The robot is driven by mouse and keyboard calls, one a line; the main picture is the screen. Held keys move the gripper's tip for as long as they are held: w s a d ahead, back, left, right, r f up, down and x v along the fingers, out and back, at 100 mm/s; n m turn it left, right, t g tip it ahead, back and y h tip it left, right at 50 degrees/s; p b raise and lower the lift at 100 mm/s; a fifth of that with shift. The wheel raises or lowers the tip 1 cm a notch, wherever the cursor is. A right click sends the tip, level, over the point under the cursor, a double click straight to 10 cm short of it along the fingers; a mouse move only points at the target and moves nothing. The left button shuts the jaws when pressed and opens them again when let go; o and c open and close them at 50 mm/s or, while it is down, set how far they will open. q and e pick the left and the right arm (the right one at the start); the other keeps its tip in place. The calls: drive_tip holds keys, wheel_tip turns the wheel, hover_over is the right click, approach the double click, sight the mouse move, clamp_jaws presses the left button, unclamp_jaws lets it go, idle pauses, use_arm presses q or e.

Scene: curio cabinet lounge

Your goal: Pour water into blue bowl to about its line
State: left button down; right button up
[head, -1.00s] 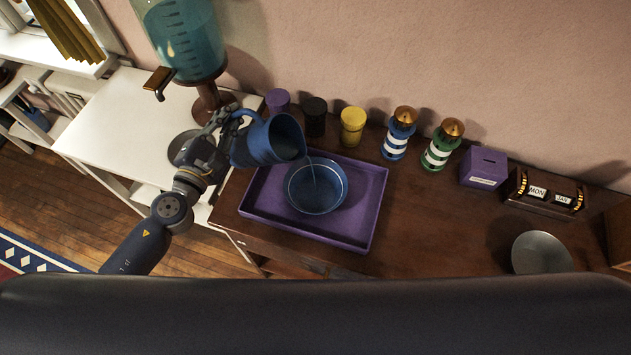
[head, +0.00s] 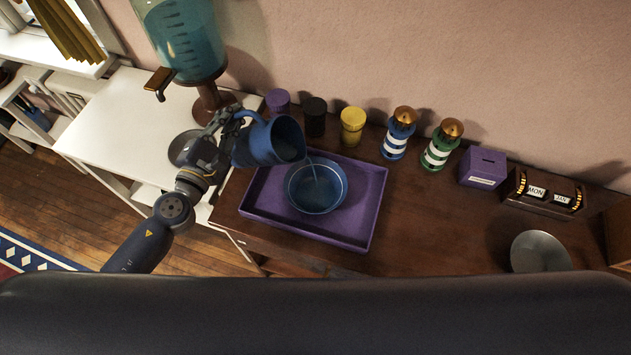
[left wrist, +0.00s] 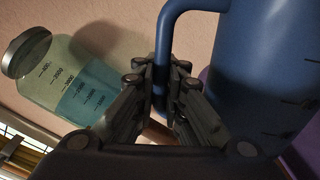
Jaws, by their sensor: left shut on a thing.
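My left gripper (head: 228,126) is shut on the handle of a blue jug (head: 262,146). The jug is tilted to the right, and a thin stream of water falls from its lip into the blue bowl (head: 292,194). The bowl stands upright on a purple tray (head: 362,222), with water visible inside; I cannot make out its line. In the left wrist view the fingers close around the handle (left wrist: 164,62) beside the jug body (left wrist: 262,70). My right gripper is not in view.
A glass water dispenser (head: 182,40) with a tap stands on the white table (head: 110,125). Several jars, blue (head: 397,140) and green (head: 440,150) lighthouses, a purple box (head: 483,168) and a date block (head: 543,192) line the wall. A grey dish (head: 540,252) sits at right.

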use_arm(q)
drive_tip(key=shift+r, duration=0.15)
drive_tip(key=shift+d+r+m+p, duration=0.1)
drive_tip(key=shift+d+m+p, duration=0.2)
drive_tip(key=shift+m+p, duration=0.2)
idle(1.2)
drive_tip(key=shift+s+d+m+p, duration=0.1)
drive_tip(key=shift+d+m+p, duration=0.2)
drive_tip(key=shift+m+p, duration=0.15)
idle(1.2)
drive_tip(key=shift+s+d+m+p, duration=0.3)
drive_tip(key=shift+d+m+p, duration=0.55)
drive_tip(key=shift+m+p, duration=0.1)
idle(3.6)
